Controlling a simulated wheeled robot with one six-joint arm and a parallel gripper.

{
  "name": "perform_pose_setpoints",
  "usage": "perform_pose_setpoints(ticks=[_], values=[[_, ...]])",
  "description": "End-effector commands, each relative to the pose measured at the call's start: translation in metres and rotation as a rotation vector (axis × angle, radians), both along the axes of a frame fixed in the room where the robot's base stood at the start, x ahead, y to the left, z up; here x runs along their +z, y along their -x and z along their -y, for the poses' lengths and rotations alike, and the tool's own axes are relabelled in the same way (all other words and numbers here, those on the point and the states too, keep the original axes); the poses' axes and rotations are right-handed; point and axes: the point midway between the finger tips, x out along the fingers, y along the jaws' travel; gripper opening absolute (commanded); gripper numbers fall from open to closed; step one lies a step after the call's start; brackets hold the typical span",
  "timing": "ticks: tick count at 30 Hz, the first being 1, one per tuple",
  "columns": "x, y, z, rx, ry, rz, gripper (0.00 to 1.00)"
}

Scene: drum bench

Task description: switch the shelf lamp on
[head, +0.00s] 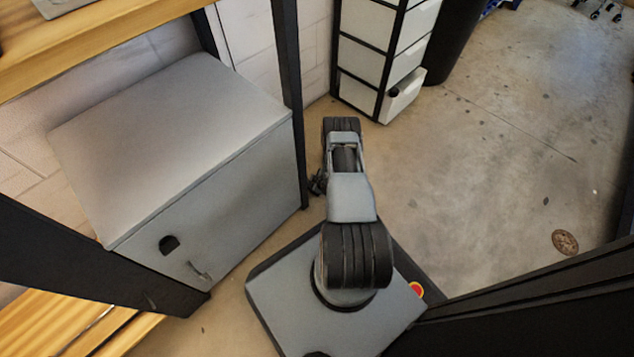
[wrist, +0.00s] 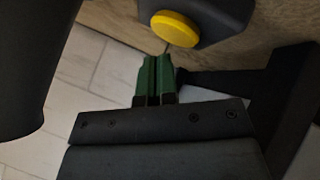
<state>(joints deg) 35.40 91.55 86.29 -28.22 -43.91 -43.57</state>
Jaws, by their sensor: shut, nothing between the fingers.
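In the wrist view, a round yellow button (wrist: 175,28) sits on the underside or face of a dark housing (wrist: 218,14) at the top. The housing may be the shelf lamp; its full shape runs out of view. My gripper (wrist: 158,62) has green fingers that are shut together with nothing between them. The fingertips are just below the button in the picture and seem close to it, but I cannot tell whether they touch. In the head view I see neither the lamp nor my gripper. I cannot tell whether the lamp is lit.
In the head view, a wooden shelf (head: 110,38) with dark posts (head: 288,90) stands at the left above a grey cabinet (head: 180,130). A white drawer unit (head: 375,60), one drawer partly out, and a black bin (head: 458,40) stand behind. Floor (head: 500,150) at right is mostly clear.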

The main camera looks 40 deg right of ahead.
Motion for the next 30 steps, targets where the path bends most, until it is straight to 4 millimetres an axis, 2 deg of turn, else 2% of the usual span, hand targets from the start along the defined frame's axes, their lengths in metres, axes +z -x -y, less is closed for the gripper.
perform_pose_setpoints(ticks=[2, 17, 30], values=[[0.005, 0.000, 0.000, 0.000, 0.000, 0.000, 0.00], [0.011, 0.000, 0.000, -0.001, 0.001, 0.001, 0.00], [0.055, 0.000, 0.000, -0.001, 0.001, 0.001, 0.00]])
